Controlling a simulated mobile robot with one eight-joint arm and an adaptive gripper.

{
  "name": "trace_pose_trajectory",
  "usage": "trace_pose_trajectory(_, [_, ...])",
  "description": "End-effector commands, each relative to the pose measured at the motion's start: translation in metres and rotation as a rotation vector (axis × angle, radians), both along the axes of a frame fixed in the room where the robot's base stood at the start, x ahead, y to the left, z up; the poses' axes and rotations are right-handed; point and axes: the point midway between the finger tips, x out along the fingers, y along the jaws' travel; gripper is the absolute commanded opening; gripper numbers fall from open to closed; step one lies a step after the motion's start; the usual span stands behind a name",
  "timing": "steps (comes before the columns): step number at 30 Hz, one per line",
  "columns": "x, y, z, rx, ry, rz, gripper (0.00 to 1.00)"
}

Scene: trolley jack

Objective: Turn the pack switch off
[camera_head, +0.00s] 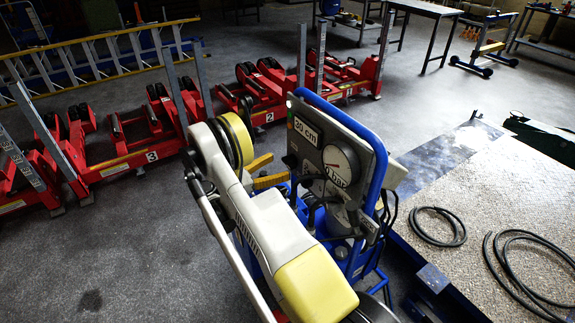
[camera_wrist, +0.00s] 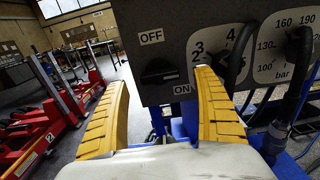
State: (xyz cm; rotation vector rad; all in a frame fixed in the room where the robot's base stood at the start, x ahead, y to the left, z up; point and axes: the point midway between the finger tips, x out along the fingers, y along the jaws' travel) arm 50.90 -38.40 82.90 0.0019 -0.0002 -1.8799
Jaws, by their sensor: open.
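The pack switch (camera_wrist: 158,72) is a dark knob on a grey panel in the wrist view, with an OFF label above it and an ON label below right. Which label it points to I cannot tell. My gripper (camera_wrist: 162,80) is open, its yellow fingers either side of the switch in the picture, with no clear contact. The switch is not visible there.
Dark hoses (camera_wrist: 290,95) and dial scales lie right of the switch. Red numbered jacks (camera_head: 140,150) stand left and behind, with a yellow ladder (camera_head: 95,55) beyond. A platform (camera_head: 490,190) with coiled hoses (camera_head: 437,226) is at right. Grey floor at lower left is clear.

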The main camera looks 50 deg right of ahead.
Motion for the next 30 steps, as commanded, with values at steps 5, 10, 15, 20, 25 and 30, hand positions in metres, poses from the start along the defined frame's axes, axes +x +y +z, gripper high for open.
trace_pose_trajectory(5, [-0.010,-0.029,-0.002,-0.001,0.001,-0.002,0.79])
trace_pose_trajectory(10, [-0.013,-0.042,0.000,-0.001,0.001,0.001,0.79])
trace_pose_trajectory(15, [-0.014,-0.045,0.001,-0.001,0.001,0.002,0.79])
trace_pose_trajectory(20, [-0.014,-0.045,0.001,-0.001,0.001,0.002,0.71])
trace_pose_trajectory(25, [-0.014,-0.045,0.001,-0.001,0.001,0.002,0.26])
trace_pose_trajectory(30, [-0.014,-0.045,0.001,0.001,0.005,0.002,0.26])
